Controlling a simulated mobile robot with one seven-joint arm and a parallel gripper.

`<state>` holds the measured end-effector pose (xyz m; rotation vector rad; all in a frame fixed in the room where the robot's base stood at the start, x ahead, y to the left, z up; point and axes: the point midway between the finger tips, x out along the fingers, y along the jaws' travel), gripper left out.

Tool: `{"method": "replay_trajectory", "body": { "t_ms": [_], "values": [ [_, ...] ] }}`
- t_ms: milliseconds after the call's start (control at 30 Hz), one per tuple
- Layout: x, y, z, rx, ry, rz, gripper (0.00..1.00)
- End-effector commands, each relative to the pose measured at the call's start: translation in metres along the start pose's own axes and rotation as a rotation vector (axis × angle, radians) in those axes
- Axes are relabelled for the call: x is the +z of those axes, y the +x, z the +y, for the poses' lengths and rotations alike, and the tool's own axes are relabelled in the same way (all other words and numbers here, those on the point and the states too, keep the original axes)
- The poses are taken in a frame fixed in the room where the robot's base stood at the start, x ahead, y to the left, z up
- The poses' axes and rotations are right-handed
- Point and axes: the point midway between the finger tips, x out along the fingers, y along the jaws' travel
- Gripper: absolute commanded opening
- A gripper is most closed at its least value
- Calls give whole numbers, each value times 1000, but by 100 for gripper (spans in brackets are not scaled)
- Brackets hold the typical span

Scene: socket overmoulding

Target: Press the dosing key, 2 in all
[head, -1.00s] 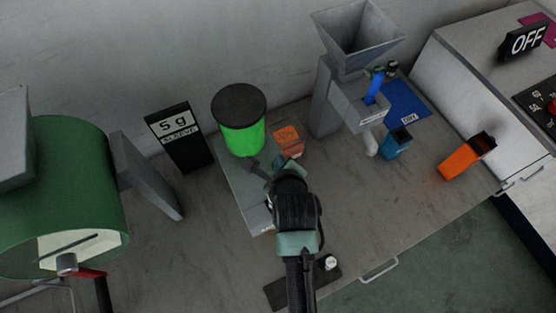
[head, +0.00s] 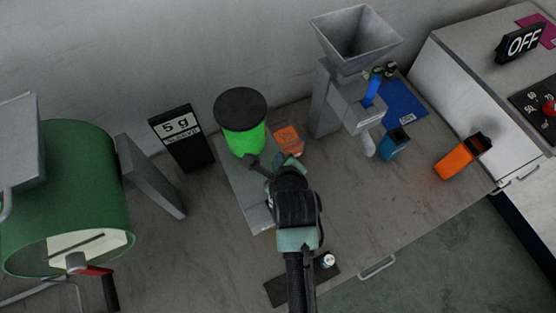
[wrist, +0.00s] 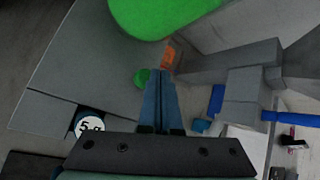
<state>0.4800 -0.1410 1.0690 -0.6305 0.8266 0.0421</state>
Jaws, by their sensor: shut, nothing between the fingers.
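My gripper (head: 257,165) is shut and empty, over the grey base plate (head: 236,178) of the green dispenser (head: 243,132) with its black lid. In the wrist view my closed fingertips (wrist: 161,76) point at the plate. A small round green piece (wrist: 141,77), which looks like the dosing key, lies just left of them; I cannot tell whether they touch it. It is hidden in the head view. The dark display (head: 180,139) behind reads 5 g. An orange container (head: 289,141) sits right of the dispenser.
A round piece marked 5 g (wrist: 88,125) sits on a dark pad (head: 276,291) near the front edge. A green drum (head: 75,190) stands left.

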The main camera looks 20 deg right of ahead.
Motion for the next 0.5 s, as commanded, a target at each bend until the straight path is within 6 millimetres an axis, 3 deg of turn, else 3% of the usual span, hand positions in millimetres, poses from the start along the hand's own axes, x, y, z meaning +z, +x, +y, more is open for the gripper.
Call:
{"method": "replay_trajectory", "body": {
  "t_ms": [500],
  "values": [
    [26, -35, -26, -1, 0, 0, 0]
  ]
}}
